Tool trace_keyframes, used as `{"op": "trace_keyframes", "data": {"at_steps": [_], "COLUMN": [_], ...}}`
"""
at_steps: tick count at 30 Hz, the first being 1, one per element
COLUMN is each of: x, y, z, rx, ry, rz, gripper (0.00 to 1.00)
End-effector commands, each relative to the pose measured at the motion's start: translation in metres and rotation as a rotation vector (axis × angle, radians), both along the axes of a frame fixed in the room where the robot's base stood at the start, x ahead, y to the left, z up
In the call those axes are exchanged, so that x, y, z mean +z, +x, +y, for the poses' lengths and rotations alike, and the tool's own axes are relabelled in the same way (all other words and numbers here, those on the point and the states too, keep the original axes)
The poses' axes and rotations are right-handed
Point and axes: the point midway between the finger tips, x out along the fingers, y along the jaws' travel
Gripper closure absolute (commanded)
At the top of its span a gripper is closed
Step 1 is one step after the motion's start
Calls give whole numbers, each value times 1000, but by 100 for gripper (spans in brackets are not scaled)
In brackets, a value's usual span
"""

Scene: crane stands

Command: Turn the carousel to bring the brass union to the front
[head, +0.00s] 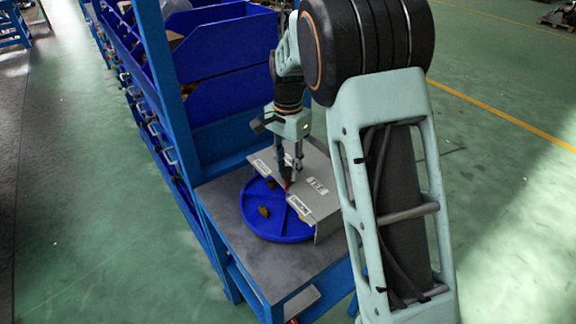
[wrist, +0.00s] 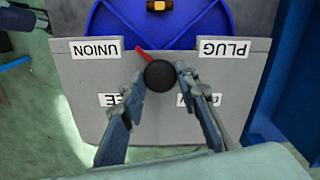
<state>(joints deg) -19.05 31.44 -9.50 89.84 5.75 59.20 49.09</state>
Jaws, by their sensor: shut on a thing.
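The blue carousel (head: 277,228) lies on the grey bench top, partly under a grey cover plate (head: 322,205). A black knob (wrist: 161,76) with a red pointer (wrist: 144,54) stands on the plate. The pointer aims up-left in the wrist view, towards the UNION label (wrist: 95,49). My gripper (wrist: 160,76) is shut on the knob, one finger on each side. A small brass-coloured piece with dark ends (wrist: 159,5) lies in the carousel. Brownish pieces (head: 263,211) also show in the head view. I cannot tell which piece is the union.
The PLUG label (wrist: 223,48) is on the plate's other side. Two more labels are partly hidden by my fingers. A blue rack with bins (head: 228,50) stands behind the bench top (head: 228,209). Green floor (head: 90,200) is open to the left.

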Motion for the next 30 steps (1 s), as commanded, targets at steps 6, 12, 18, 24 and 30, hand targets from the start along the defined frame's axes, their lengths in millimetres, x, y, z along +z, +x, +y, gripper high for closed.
{"op": "trace_keyframes", "data": {"at_steps": [6, 12, 18, 24, 30], "x": [1, 0, 3, 32, 76], "y": [1, 0, 0, 1, 1], "z": [0, 0, 0, 0, 0], "rx": [1, 1, 1, 2, 1], "ry": [1, 0, 0, 1, 1], "rz": [-2, -1, -1, -6, -5], "gripper": [60, 53, 53, 53, 53]}}
